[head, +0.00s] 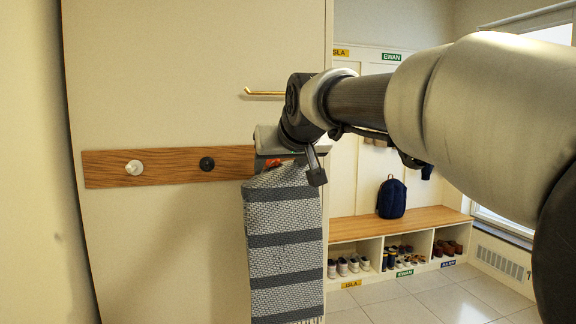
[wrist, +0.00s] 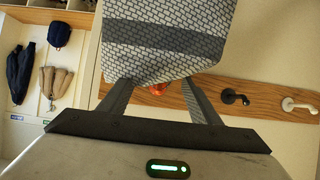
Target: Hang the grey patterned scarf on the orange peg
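The grey patterned scarf (head: 283,240) with dark bands hangs straight down in front of the pale panel, at the right end of a wooden peg rail. The orange peg (head: 273,163) shows just at the scarf's top edge, mostly covered; the wrist view shows a bit of it (wrist: 157,89) between my fingers. The scarf (wrist: 165,45) appears to hang at this peg, though its contact with it is hidden. My gripper (wrist: 157,84) is at the peg, its two fingers spread apart with no cloth visibly pinched.
The rail (head: 108,168) also bears a white peg (head: 134,167) and a black peg (head: 207,163), both empty. A brass handle (head: 265,93) sticks out above.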

